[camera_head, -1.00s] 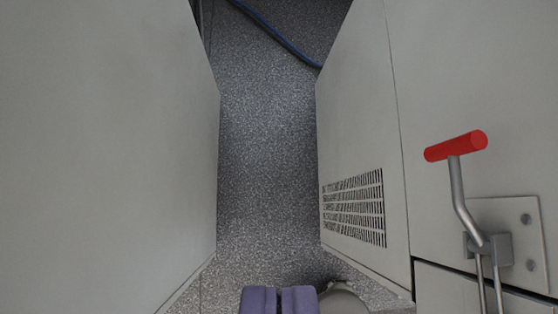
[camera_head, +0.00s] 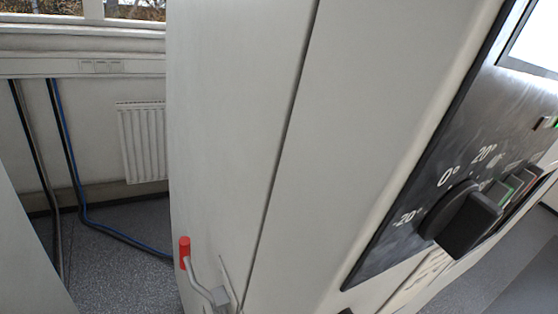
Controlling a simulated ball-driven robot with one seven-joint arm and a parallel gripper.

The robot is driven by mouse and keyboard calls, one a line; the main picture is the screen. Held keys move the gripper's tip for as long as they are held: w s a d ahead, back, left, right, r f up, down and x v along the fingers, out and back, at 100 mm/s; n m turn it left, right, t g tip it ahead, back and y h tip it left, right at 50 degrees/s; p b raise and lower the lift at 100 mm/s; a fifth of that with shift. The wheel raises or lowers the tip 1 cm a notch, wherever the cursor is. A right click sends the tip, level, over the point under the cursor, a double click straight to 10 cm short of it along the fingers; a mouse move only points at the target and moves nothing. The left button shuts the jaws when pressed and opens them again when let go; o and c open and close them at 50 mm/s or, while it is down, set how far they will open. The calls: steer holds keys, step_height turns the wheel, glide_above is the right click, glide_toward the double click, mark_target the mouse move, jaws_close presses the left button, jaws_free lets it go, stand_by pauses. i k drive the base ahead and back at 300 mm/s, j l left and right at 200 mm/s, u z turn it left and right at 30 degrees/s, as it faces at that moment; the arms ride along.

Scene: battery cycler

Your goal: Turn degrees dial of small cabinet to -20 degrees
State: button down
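The degrees dial (camera_head: 462,218) is a black knob with a thick grip bar on the dark control panel (camera_head: 425,180) of the cabinet (camera_head: 350,120). The panel is at the right of the view and looks tilted. White marks for -20°, 0° and 20° are printed around the dial's left and upper sides. I cannot tell which mark the dial points to. My gripper is not in view, and nothing touches the dial.
A lever with a red handle (camera_head: 184,252) sticks out low on the cabinet door. A screen (camera_head: 535,38) and small buttons (camera_head: 523,180) are on the panel. A radiator (camera_head: 142,140) and blue and black cables stand behind at the left. Grey floor (camera_head: 120,265) shows at lower left.

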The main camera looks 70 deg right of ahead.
mark_target(463, 217)
steer(key=k+z, duration=0.3)
steer(key=k+l+z, duration=0.25)
steer(key=j+z, duration=0.7)
steer(key=k+j+z, duration=0.15)
steer(key=z, duration=0.2)
steer(key=i, duration=0.35)
steer(key=k+j+z, duration=0.1)
steer(key=k, duration=0.35)
